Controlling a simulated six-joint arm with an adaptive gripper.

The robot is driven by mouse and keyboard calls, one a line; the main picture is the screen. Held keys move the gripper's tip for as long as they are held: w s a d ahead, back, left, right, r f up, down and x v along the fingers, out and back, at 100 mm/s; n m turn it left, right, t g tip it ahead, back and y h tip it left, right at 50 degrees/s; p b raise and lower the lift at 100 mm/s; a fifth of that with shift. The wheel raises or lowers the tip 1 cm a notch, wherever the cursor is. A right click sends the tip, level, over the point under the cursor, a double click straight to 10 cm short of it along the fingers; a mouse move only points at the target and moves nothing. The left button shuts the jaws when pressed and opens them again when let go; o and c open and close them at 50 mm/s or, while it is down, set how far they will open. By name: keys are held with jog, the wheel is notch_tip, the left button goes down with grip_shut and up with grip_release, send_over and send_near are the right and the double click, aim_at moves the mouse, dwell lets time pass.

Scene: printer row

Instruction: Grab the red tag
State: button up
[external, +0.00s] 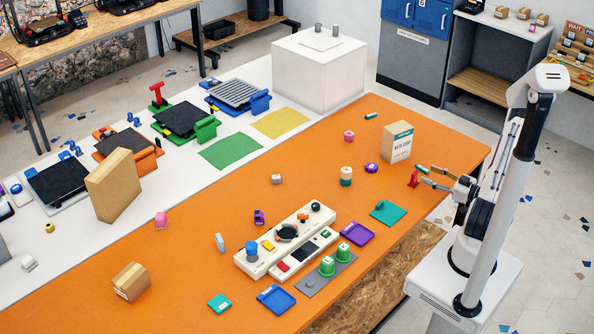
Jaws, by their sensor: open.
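A small red piece (413,180), which looks like the red tag, stands on the orange table top near its right end. My gripper (424,175) is just right of it, low over the table's right edge. Its two fingers are apart and point left toward the red piece. I cannot tell whether a fingertip touches the red piece or whether part of it lies between the fingers.
A cream box (397,143) stands close behind the red piece. A teal pad (388,213) lies to its front left, and a purple tray (357,233) lies farther left. A control panel (287,240) and green cups (336,259) are nearer the middle.

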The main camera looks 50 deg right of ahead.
aim_at(416, 177)
jog(key=shift+s+a+f+m+t+y, duration=0.15)
jog(key=shift+s+a+f, duration=0.1)
jog(key=shift+a+f, duration=0.15)
jog(key=shift+s+a+f+m+t+y, duration=0.15)
jog(key=shift+s+a+f, duration=0.1)
jog(key=shift+a, duration=0.2)
jog(key=shift+w, duration=0.1)
jog(key=shift+w+a, duration=0.1)
jog(key=shift+w, duration=1.1)
jog(key=shift+f, duration=0.1)
jog(key=shift+w+a+f, duration=0.2)
jog(key=shift+w+a, duration=0.05)
jog(key=shift+w, duration=0.4)
jog(key=shift+w+a+f, duration=0.15)
jog(key=shift+w+a, duration=0.05)
jog(key=shift+w, duration=1.7)
jog(key=c, duration=0.9)
